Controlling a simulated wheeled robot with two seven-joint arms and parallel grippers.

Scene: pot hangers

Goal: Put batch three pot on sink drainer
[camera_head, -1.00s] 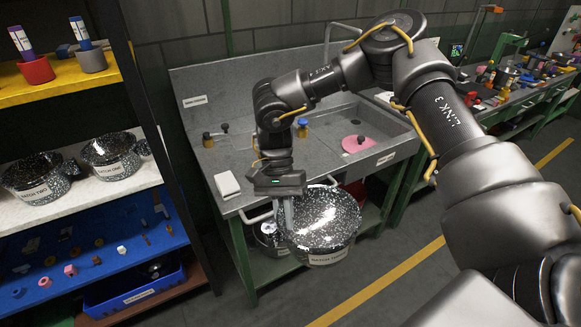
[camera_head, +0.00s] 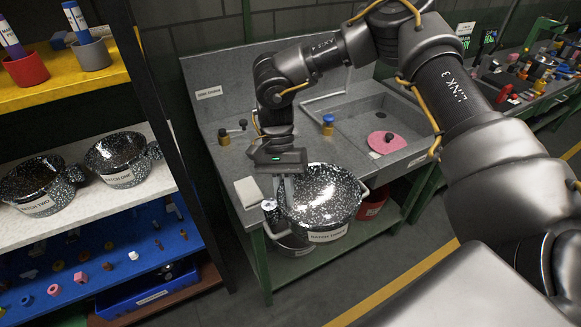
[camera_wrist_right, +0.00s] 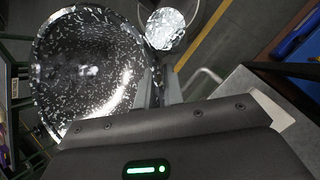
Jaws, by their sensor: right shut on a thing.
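The batch three pot (camera_head: 324,196) is speckled black and white, with a label on its front. My right gripper (camera_head: 286,190) is shut on the pot's left side and holds it at the front edge of the sink counter. In the right wrist view the pot (camera_wrist_right: 85,70) hangs from the fingers (camera_wrist_right: 165,88), its inside facing the camera. The grey drainer surface (camera_head: 235,160) is left of the sink basin, beyond the pot. I cannot tell whether the pot touches the counter edge. My left gripper is out of view.
A pale block (camera_head: 249,192) lies at the counter's left front. Below are another pot (camera_head: 290,242) and a red bucket (camera_head: 371,205). A shelf with the batch two pot (camera_head: 40,184) stands left.

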